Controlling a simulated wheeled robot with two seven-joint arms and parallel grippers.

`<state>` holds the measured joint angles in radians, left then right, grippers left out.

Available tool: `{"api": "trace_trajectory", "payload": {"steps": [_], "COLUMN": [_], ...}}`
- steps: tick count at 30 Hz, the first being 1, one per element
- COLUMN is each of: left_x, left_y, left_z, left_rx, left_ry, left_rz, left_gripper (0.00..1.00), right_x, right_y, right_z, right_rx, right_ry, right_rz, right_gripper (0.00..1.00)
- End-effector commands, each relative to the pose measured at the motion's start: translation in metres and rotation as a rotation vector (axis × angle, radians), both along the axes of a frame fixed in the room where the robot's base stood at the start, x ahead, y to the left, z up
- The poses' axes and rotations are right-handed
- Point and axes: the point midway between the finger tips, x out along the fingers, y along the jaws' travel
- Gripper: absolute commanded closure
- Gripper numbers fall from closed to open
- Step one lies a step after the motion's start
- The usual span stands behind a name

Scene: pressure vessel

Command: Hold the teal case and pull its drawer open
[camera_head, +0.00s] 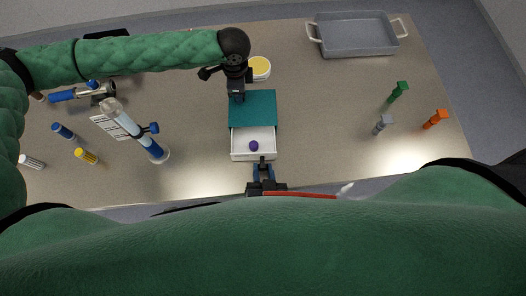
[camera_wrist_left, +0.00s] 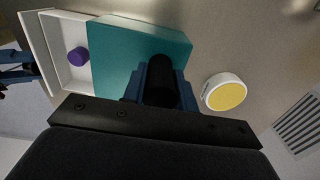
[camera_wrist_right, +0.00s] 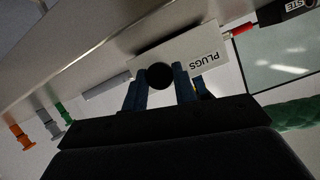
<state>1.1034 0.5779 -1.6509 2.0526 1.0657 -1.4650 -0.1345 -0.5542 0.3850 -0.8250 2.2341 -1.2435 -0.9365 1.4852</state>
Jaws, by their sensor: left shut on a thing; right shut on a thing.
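The teal case (camera_head: 254,106) lies on the table with its white drawer (camera_head: 240,147) pulled out toward me. A purple plug (camera_head: 254,146) lies in the drawer and also shows in the left wrist view (camera_wrist_left: 78,56). My left gripper (camera_head: 238,96) is shut on the teal case at its back edge; the case also shows in the left wrist view (camera_wrist_left: 125,55). My right gripper (camera_head: 263,168) is shut on the drawer's handle at the front. In the right wrist view the drawer front (camera_wrist_right: 200,48) bears the label "PLUGS"; the handle (camera_wrist_right: 160,75) is between the fingers.
A yellow-topped round tub (camera_head: 260,68) stands just behind the case. A grey tray (camera_head: 358,38) is at the back right. Green (camera_head: 398,92), grey (camera_head: 382,124) and orange (camera_head: 435,119) pieces stand at right. A clear and blue cylinder (camera_head: 140,135) and several small items are at left.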

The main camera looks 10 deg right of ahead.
Motion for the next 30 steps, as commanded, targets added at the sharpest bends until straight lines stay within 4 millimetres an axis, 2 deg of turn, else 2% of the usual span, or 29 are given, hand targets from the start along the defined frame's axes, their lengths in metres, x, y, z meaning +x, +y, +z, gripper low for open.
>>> {"api": "trace_trajectory", "payload": {"steps": [4, 5, 8, 20, 30], "left_x": [0.001, 0.001, 0.0, 0.0, 0.0], "left_y": [0.0, 0.0, 0.0, 0.0, 0.0], "left_z": [0.0, 0.0, 0.0, 0.0, 0.0], "left_rx": [0.0, 0.0, 0.0, 0.0, 0.0], "left_ry": [-0.001, -0.001, -0.001, 0.0, 0.0], "left_rz": [0.0, 0.0, 0.0, 0.0, -0.001], "left_gripper": [1.0, 1.0, 1.0, 1.0, 1.0], "right_x": [0.0, 0.0, 0.0, -0.004, -0.041], "right_y": [0.0, 0.0, 0.0, 0.0, 0.0], "right_z": [0.0, 0.0, 0.0, 0.002, 0.015], "right_rx": [0.0, 0.0, 0.0, 0.0, -0.001], "right_ry": [0.0, 0.0, 0.0, 0.0, 0.003], "right_rz": [0.0, 0.0, 0.0, 0.0, -0.001], "right_gripper": [1.0, 0.7, 0.51, 0.5, 0.5]}}
